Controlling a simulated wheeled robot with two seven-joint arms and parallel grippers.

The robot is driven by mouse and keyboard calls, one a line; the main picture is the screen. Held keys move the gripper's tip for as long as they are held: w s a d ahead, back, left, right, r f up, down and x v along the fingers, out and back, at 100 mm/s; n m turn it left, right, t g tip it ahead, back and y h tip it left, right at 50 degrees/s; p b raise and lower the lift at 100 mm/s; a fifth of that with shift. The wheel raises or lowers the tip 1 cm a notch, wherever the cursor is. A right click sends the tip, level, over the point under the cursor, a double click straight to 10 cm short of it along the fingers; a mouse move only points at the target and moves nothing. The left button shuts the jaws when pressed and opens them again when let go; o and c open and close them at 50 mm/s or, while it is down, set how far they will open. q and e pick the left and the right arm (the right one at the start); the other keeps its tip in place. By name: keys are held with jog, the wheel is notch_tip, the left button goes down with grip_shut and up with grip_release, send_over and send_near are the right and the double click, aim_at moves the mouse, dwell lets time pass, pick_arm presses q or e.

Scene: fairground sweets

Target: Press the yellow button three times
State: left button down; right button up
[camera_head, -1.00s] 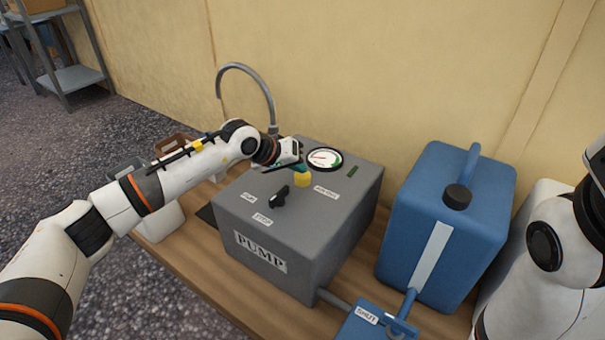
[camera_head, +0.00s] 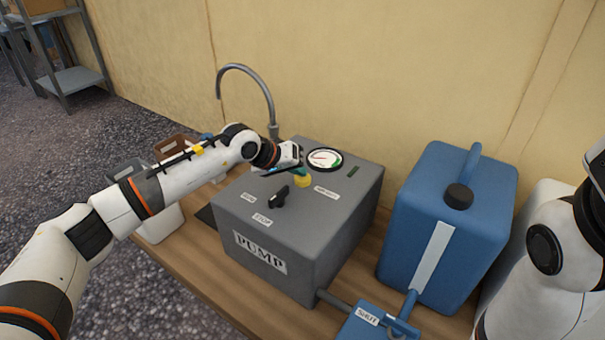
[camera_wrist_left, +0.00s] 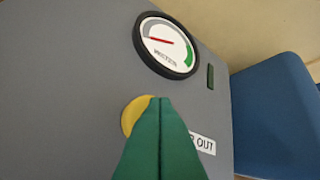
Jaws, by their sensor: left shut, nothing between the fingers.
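The yellow button (camera_head: 303,182) sits on top of the grey pump box (camera_head: 262,232), in front of the gauge. It also shows in the left wrist view (camera_wrist_left: 130,116), partly hidden behind my green fingertips. My left gripper (camera_head: 304,171) reaches in from the left with its fingers together and empty, its tips right at the button. The left wrist view shows the closed fingers (camera_wrist_left: 160,100) overlapping the button's right part. I cannot tell whether they touch it or whether it is pushed in. My right gripper is out of view.
A black knob (camera_head: 281,196) stands left of the button on the box. The round gauge (camera_head: 324,159) is behind it, its red needle left of the green band. A blue canister (camera_head: 430,215) stands to the right, and a curved metal pipe (camera_head: 267,85) rises behind.

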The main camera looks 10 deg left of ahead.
pick_arm(q)
jog(key=shift+s+f, duration=0.1)
jog(key=shift+f, duration=0.1)
jog(key=shift+r+p, duration=0.85)
jog(key=shift+r, duration=0.4)
jog(key=shift+f+b, duration=0.3)
jog(key=shift+b, duration=0.1)
jog(key=shift+f+b, duration=0.6)
jog(key=shift+f, duration=0.35)
dwell(0.6)
dwell(0.4)
jog(key=shift+r+p, duration=0.8)
jog(key=shift+r, duration=0.45)
